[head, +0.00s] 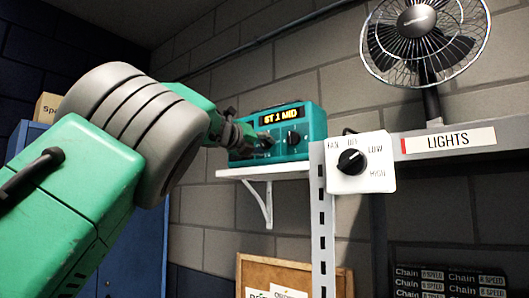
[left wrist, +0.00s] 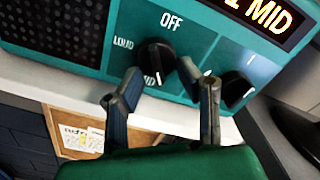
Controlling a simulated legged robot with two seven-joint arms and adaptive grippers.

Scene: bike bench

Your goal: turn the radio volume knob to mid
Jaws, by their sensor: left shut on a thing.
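The teal radio (head: 312,127) sits on a white shelf, and its lit display (head: 283,115) reads "ST 1 MID". In the left wrist view, the black volume knob (left wrist: 157,60) has OFF above it, LOUD at its left and a partly covered MID below. The white mark on the knob points down toward MID. My left gripper (left wrist: 159,74) has its fingers on either side of this knob and is shut on it. In the head view, my left gripper (head: 255,139) is at the radio's front and partly hides it. My right gripper is not in view.
A second black knob (left wrist: 236,90) is close to the right finger. The white shelf (head: 262,171) holds the radio. A blue cabinet (head: 145,235) stands behind my arm.

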